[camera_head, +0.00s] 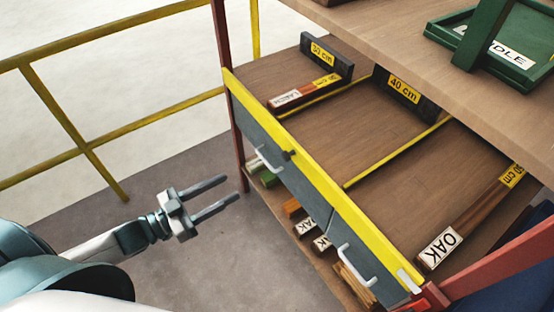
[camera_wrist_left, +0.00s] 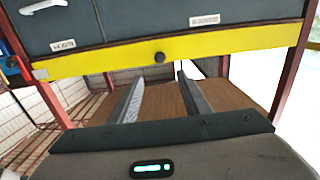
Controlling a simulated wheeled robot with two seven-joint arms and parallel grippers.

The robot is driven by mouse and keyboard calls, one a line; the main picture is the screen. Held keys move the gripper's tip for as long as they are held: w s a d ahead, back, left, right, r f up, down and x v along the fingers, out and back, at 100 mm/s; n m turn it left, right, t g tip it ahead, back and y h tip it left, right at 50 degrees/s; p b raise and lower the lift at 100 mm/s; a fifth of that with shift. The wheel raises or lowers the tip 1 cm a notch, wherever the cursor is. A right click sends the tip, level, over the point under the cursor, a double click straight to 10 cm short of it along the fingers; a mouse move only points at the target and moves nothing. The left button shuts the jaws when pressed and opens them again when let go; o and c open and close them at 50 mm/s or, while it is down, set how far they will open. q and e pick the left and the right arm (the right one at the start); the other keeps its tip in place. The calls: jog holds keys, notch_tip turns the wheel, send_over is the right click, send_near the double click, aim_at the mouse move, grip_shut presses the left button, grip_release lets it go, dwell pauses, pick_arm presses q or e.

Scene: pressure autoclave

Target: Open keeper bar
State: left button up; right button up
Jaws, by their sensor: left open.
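The keeper bar (camera_head: 300,168) is a long yellow bar along the front edge of the wooden shelf. It runs from the red post at its left end to a red bracket (camera_head: 432,297) at its right end. A dark round knob (camera_head: 289,153) sits on the front, near the left part of the bar; it also shows on the yellow bar in the left wrist view (camera_wrist_left: 160,57). My left gripper (camera_head: 232,190) is open and empty, in front of the shelf and apart from the bar. In the left wrist view its fingers (camera_wrist_left: 160,76) point toward the knob. My right gripper is out of view.
Grey drawer fronts with white handles (camera_head: 357,265) hang below the bar. Wood pieces and dark length blocks (camera_head: 327,58) lie on the shelf (camera_head: 390,145). A green tray (camera_head: 505,62) stands above. Yellow railing (camera_head: 70,120) is at left; the floor between is clear.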

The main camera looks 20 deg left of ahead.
aim_at(283, 158)
pick_arm(q)
jog(key=p+x, duration=0.4)
jog(key=x, duration=1.1)
jog(key=shift+w+d+r, duration=0.1)
jog(key=shift+w+d, duration=0.05)
jog(key=shift+w+d+p, duration=0.35)
jog(key=shift+w+d, duration=0.1)
jog(key=shift+w, duration=0.1)
grip_shut()
